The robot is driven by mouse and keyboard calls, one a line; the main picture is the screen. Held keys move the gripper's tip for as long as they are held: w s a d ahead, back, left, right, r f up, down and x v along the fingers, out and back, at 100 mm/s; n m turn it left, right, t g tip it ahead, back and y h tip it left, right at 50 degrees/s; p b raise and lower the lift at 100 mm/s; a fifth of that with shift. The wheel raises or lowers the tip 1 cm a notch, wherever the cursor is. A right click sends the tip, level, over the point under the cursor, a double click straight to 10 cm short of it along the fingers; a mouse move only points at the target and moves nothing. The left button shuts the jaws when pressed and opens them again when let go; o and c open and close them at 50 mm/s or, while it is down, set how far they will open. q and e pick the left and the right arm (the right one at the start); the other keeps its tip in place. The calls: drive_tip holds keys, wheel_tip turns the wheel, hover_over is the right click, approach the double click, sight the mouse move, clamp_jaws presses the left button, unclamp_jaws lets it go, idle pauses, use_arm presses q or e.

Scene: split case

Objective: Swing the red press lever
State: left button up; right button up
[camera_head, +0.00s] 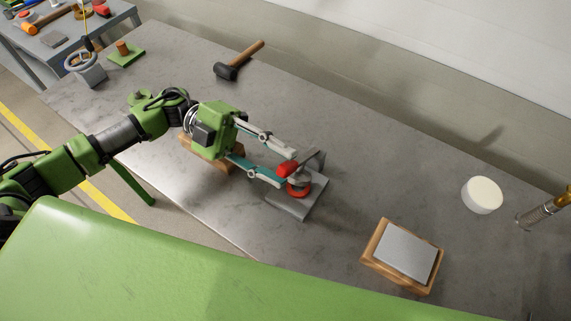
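The red press lever (287,169) is a short red grip on a small press, with a grey metal upright (311,160) beside it. A red ring (299,189) sits below it on the grey press base (312,200). My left gripper (285,168) reaches in from the left with its fingers spread. The red grip lies between the two fingertips, close to both; I cannot tell whether they touch it. The lower finger hides part of the press's left side. My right gripper is not in view.
A wooden block (226,163) lies under my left gripper. A wooden-framed grey plate (405,252), a white cylinder (483,195) and a spring-like tool (541,213) are to the right. A mallet (232,69) lies at the back. The grey table between is clear.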

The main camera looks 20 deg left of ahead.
use_arm(q)
drive_tip(key=v, duration=0.9)
drive_tip(key=shift+a, duration=0.35)
